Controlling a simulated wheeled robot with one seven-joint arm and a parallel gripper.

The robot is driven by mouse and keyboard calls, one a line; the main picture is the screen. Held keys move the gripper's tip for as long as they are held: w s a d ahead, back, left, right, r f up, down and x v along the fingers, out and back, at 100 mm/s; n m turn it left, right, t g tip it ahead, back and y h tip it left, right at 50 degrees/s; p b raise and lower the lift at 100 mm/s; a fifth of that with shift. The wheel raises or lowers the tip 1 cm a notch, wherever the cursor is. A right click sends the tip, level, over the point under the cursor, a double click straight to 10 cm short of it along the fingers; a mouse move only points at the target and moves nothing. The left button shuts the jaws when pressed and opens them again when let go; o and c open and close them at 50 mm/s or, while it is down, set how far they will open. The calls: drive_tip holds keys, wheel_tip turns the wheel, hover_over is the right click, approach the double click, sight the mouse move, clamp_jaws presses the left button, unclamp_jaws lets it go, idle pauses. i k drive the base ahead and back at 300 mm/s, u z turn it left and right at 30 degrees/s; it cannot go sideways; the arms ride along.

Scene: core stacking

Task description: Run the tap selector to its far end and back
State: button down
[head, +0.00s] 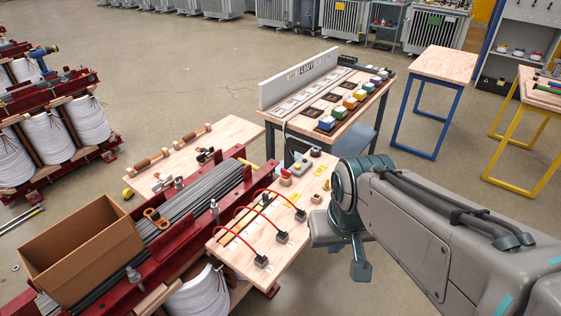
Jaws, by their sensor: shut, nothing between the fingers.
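The wooden board (230,262) at centre carries several small fittings. A black round knob (316,152) stands at its far end, beside a grey box with a yellow part (297,167). A small red-topped fitting (285,177) and a small brass-coloured fitting (326,186) are nearer. I cannot tell for sure which of these is the tap selector. My gripper (360,270) hangs just right of the board, pointing down, shut and apart from the fittings. My arm hides part of the board's right side.
Red cables arch between black connectors (261,260) on the board's near part. A cardboard box (80,245) and red clamp beams (160,260) lie left. A bench with coloured blocks (325,124) stands behind. A blue-legged table (440,65) is right. Floor between is clear.

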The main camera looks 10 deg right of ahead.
sight(265, 198)
drive_tip(key=z, duration=0.1)
drive_tip(key=i, duration=0.9)
drive_tip(key=u, duration=0.45)
